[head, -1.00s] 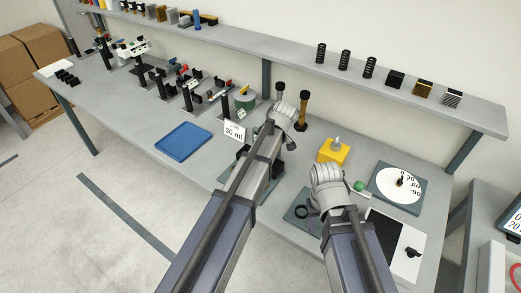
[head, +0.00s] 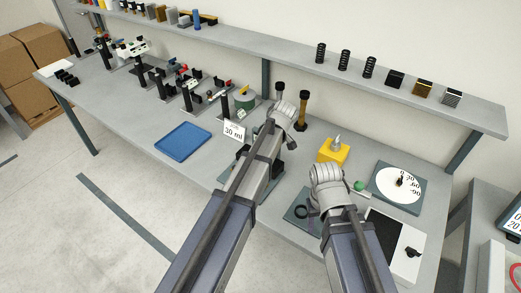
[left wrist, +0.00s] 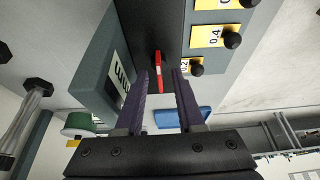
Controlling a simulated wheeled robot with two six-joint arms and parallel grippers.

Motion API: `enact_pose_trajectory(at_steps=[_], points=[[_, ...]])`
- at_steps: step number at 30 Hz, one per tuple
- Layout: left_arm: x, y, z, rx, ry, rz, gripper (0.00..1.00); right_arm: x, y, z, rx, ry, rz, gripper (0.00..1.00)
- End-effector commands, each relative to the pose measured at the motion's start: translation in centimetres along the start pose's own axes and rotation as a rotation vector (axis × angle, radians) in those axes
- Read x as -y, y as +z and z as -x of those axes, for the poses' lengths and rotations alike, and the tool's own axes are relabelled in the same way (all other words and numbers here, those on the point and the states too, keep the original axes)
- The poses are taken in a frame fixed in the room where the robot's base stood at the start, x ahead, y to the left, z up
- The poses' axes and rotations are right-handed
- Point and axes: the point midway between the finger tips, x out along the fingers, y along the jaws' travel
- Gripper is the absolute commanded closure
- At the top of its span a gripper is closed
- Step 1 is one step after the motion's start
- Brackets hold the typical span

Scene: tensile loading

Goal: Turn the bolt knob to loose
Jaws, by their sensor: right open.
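In the left wrist view, my left gripper (left wrist: 164,82) has its two dark purple fingers apart. A narrow red handle (left wrist: 158,72) stands between them, with visible gaps on both sides. It is at a dark device (left wrist: 200,15) with black knobs (left wrist: 232,40) beside yellow number labels. Which part is the bolt knob, and its loose or tight setting, I cannot tell. In the head view my left arm hides the left fingers and much of the device. My right gripper (head: 352,190) is open, low over the table near a small green ball (head: 361,185).
A blue tray (head: 183,140) lies left of my left arm, by a "30 ml" card (head: 234,132). A yellow block (head: 333,151) and a white dial (head: 397,185) are at the right. A shelf (head: 290,47) runs behind. The table's front left is clear.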

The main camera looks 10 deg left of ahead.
Motion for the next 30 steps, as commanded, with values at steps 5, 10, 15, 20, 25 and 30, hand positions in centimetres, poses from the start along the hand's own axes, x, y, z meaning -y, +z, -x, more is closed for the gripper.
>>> enact_pose_trajectory(at_steps=[5, 10, 15, 20, 25, 30], points=[[0.0, 0.0, 0.1, -0.001, 0.0, 0.0, 0.62, 0.0, 0.0, 0.1, 0.0, 0.0, 0.0, 0.5], [0.0, -0.1, 1.0, -0.001, 0.001, -0.001, 0.62, -0.1, 0.1, 0.9, 0.0, 0.0, 0.0, 0.5], [0.0, -0.2, 2.8, -0.001, 0.001, -0.001, 0.62, -0.3, 0.2, 2.7, 0.0, 0.0, 0.0, 0.5], [0.0, -0.2, 5.1, 0.0, 0.001, -0.001, 0.62, -0.5, 0.3, 4.8, 0.0, 0.0, 0.001, 0.5], [0.0, -0.2, 7.2, 0.0, 0.0, -0.001, 0.62, -0.6, 0.4, 6.7, 0.0, 0.0, 0.002, 0.5], [0.0, 0.0, 7.9, 0.0, 0.0, 0.0, 0.62, -0.7, 0.4, 7.3, 0.0, 0.0, 0.002, 0.5]])
